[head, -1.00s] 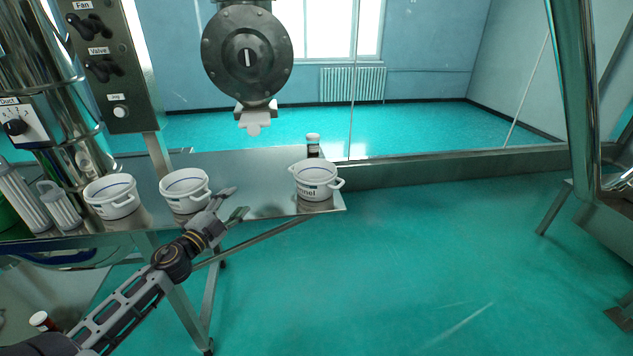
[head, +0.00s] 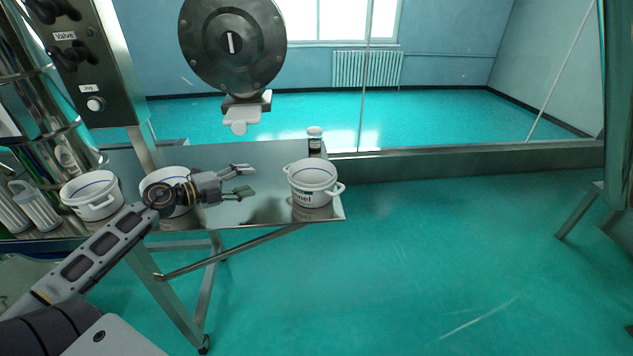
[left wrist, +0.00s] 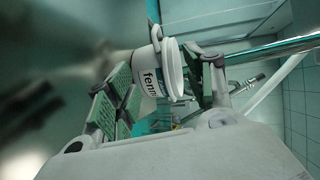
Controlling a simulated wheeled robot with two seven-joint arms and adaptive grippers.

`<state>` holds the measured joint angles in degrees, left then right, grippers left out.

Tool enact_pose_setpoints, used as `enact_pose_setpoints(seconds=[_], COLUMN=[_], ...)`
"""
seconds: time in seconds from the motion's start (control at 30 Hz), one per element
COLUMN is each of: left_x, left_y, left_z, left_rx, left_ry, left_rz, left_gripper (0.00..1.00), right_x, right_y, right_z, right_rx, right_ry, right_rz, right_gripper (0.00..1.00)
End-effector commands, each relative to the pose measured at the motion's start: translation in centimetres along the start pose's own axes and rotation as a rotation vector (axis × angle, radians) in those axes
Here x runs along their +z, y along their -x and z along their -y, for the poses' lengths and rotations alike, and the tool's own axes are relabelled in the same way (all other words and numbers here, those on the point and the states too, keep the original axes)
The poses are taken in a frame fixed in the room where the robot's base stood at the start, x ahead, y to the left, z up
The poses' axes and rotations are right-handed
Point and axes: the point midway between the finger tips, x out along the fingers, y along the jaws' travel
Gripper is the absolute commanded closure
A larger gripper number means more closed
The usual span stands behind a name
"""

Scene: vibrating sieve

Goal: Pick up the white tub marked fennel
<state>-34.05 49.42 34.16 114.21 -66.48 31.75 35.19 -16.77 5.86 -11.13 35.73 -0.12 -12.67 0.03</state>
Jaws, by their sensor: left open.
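The white tub marked fennel (head: 313,184) stands upright near the right end of the metal shelf, its label partly readable and a handle on its right. My left gripper (head: 246,183) is open and empty to the left of the tub, fingers pointing right toward it, with a gap between. In the left wrist view the fennel tub (left wrist: 160,75) shows beyond and between the open fingers, its "fenn" lettering facing the camera. My right gripper is not in view.
Two more white tubs stand at left on the metal shelf (head: 265,153): one (head: 92,194) in the clear, one (head: 160,178) partly behind my arm. A small dark jar with white lid (head: 314,140) stands behind the fennel tub. A round dark housing (head: 232,45) hangs above.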

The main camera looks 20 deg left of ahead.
Motion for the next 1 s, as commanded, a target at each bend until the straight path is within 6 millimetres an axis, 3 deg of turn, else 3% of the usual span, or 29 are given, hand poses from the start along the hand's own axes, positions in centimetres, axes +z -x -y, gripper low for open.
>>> enact_pose_setpoints(seconds=[0.53,1.0], left_x=[0.0,0.0], left_y=[-0.3,-3.6], left_z=[0.0,0.1], left_rx=[0.004,0.002], left_ry=[-0.003,-0.003], left_rz=[-0.003,-0.003], left_gripper=[0.47,0.47], right_x=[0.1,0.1], right_y=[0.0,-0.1], right_z=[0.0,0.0], right_rx=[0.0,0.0], right_ry=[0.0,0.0], right_rz=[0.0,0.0], right_gripper=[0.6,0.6])
